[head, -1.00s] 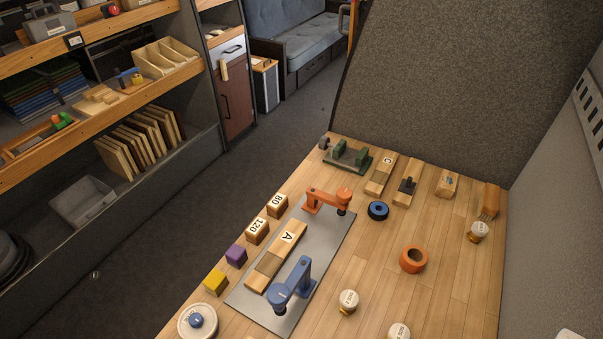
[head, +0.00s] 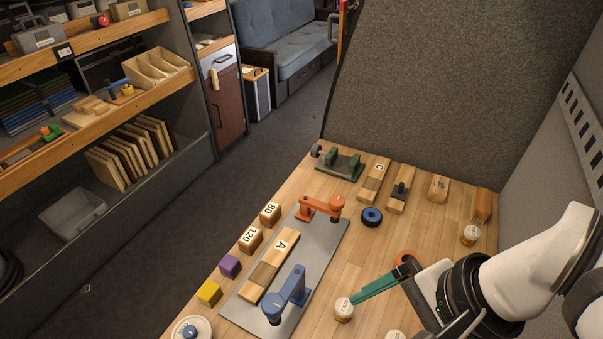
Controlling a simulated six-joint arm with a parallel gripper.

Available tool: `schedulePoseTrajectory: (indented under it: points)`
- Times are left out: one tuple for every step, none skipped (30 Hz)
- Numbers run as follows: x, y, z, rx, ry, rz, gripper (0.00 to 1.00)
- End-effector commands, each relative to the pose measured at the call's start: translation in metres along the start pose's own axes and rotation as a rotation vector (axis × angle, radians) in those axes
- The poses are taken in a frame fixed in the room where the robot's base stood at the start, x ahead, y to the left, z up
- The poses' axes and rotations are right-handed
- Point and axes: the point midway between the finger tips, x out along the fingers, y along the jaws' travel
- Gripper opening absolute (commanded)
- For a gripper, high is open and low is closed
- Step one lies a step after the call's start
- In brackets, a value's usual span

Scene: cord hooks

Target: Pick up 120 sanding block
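The 120 sanding block (head: 250,239) is a small wood-coloured block with a white top marked "120". It sits on the left side of the wooden bench top, in a row between the 80 block (head: 270,214) and a purple block (head: 229,266). My gripper (head: 372,287) comes in from the lower right, well to the right of the 120 block. One green finger shows clearly, its tip beside a white-topped jar (head: 344,309). A grey part spread apart from it runs toward the bottom edge, its tip out of view. My gripper looks open and holds nothing visible.
A grey plate (head: 328,244) lies between my gripper and the 120 block. It carries an orange clamp (head: 321,207), a blue clamp (head: 287,295) and the wooden A piece (head: 271,263). An orange ring (head: 405,257) is partly hidden behind my gripper. A yellow block (head: 208,292) sits near the left edge.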

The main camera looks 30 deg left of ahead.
Motion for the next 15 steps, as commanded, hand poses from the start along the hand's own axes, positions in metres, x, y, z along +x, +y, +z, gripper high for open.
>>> schedulePoseTrajectory:
  points:
    - [0.005,-0.028,-0.002,0.038,-0.053,-0.045,1.0]
    - [0.009,-0.047,-0.002,0.07,-0.085,-0.079,1.0]
    - [0.013,-0.073,-0.003,0.117,-0.131,-0.124,1.0]
    - [0.017,-0.093,-0.004,0.156,-0.168,-0.154,1.0]
    - [0.022,-0.113,-0.004,0.197,-0.205,-0.185,1.0]
    - [0.029,-0.14,-0.005,0.256,-0.257,-0.222,1.0]
    - [0.035,-0.16,-0.006,0.305,-0.296,-0.249,1.0]
    - [0.043,-0.18,-0.006,0.357,-0.338,-0.274,1.0]
    - [0.053,-0.207,-0.007,0.431,-0.394,-0.304,1.0]
    - [0.062,-0.227,-0.007,0.49,-0.438,-0.323,1.0]
    - [0.073,-0.246,-0.009,0.554,-0.481,-0.34,1.0]
    - [0.088,-0.272,-0.009,0.642,-0.538,-0.361,1.0]
    - [0.101,-0.29,-0.011,0.714,-0.581,-0.373,1.0]
    - [0.115,-0.307,-0.011,0.788,-0.623,-0.381,1.0]
    - [0.136,-0.329,-0.013,0.892,-0.679,-0.39,1.0]
